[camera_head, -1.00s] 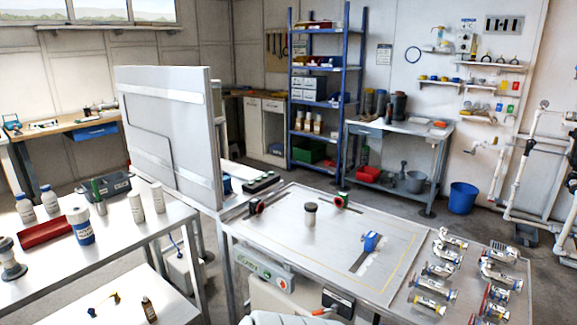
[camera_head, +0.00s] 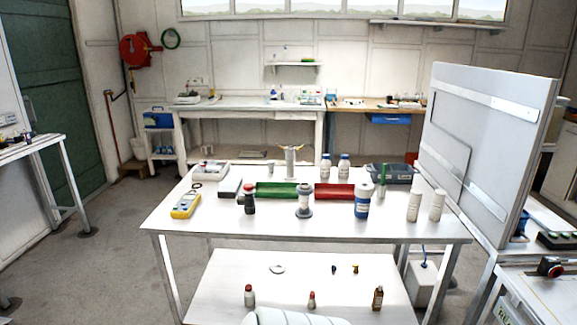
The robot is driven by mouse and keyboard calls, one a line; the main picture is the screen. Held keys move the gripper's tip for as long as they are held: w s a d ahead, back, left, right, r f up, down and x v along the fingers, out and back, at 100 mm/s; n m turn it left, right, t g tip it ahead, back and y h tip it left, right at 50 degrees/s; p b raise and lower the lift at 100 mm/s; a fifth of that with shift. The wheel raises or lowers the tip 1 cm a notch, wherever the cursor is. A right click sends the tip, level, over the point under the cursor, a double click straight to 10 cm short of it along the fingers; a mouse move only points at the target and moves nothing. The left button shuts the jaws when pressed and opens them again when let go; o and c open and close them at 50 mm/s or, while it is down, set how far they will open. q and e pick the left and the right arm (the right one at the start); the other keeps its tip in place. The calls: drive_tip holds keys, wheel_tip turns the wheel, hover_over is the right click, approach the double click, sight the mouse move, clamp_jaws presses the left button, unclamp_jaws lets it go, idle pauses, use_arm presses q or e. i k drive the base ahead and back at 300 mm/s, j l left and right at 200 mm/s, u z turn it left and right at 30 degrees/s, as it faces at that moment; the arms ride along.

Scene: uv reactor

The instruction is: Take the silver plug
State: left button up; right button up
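A grey, metallic, spool-shaped piece (camera_head: 304,201) with a wide flanged foot stands upright near the middle of the white table (camera_head: 240,229). It looks most like the silver plug, but I cannot be sure. A taller silver cylinder (camera_head: 291,162) stands behind it, at the back of the table. The grey piece is in front of the gap between a green tray (camera_head: 276,189) and a red tray (camera_head: 334,192). Neither of my grippers shows in this view.
Several bottles stand around, including a blue-and-white one (camera_head: 362,202) and white ones (camera_head: 414,206) at right. A yellow meter (camera_head: 186,204) lies at left. A lower shelf (camera_head: 230,286) holds small bottles. A tall white panel (camera_head: 487,150) rises at right. Floor at left is clear.

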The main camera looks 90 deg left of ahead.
sight(270, 163)
drive_tip(key=u, duration=2.9)
drive_tip(key=i+j+u, duration=0.7)
drive_tip(key=u, duration=0.15)
drive_tip(key=i, duration=0.1)
